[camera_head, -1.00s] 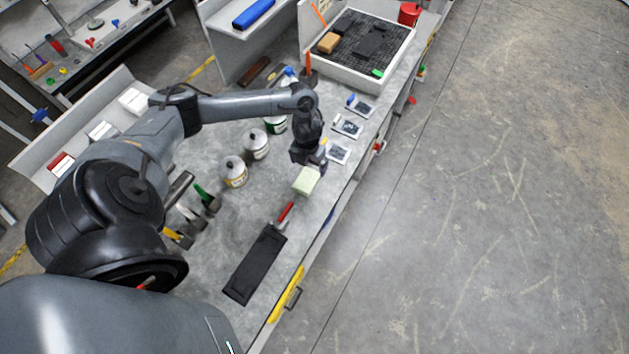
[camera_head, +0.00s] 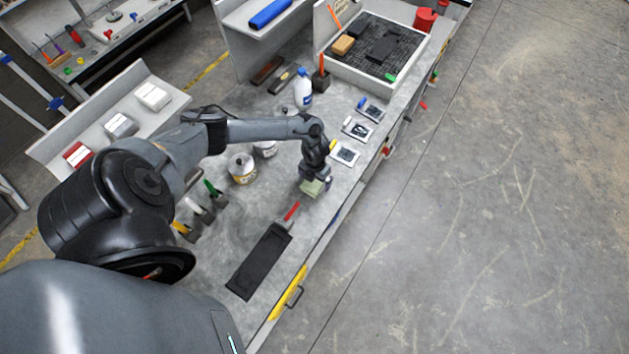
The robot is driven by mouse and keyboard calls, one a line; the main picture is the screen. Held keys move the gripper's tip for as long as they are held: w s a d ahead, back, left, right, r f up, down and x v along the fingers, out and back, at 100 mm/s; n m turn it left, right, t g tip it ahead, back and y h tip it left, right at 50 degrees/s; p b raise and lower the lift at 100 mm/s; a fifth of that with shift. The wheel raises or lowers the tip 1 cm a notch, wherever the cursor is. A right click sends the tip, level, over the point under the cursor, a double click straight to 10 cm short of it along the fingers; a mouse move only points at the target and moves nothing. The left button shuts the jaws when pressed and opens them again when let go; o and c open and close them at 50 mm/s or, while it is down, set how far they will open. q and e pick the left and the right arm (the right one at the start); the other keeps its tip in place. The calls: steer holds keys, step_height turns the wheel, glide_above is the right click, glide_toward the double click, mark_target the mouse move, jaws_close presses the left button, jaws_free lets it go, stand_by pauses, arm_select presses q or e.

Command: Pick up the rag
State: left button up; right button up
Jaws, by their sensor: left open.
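The rag is a small pale yellow-green cloth (camera_head: 311,189) lying on the grey workbench near its front edge. My left gripper (camera_head: 315,181) comes down over the rag from above and hides its upper part. The left jaws are open, with the rag at or just under the fingertips. I cannot tell whether the fingers touch it. My right gripper is out of view.
A red-handled tool (camera_head: 291,211) and a long black strip (camera_head: 259,262) lie nearer. Cans (camera_head: 242,168) and a white bottle (camera_head: 303,88) stand behind. Small cards (camera_head: 345,154) lie beyond the gripper. A walled tray (camera_head: 413,60) stands at the far end.

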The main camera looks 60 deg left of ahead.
arm_select(q)
steer(key=shift+f, duration=0.1)
steer(key=c, duration=1.1)
steer(key=shift+o, duration=0.2)
steer(key=shift+r, duration=0.75)
steer(key=r, duration=0.3)
steer(key=shift+w+d+b, duration=0.1)
steer(key=shift+d+b, duration=0.1)
steer(key=shift+b, duration=0.1)
steer(key=w+d+r, duration=0.5)
steer(key=d+r, duration=0.1)
steer(key=d, duration=0.4)
steer(key=shift+r+b, duration=0.25)
steer(key=shift+b, duration=0.1)
steer(key=shift+w, duration=0.1)
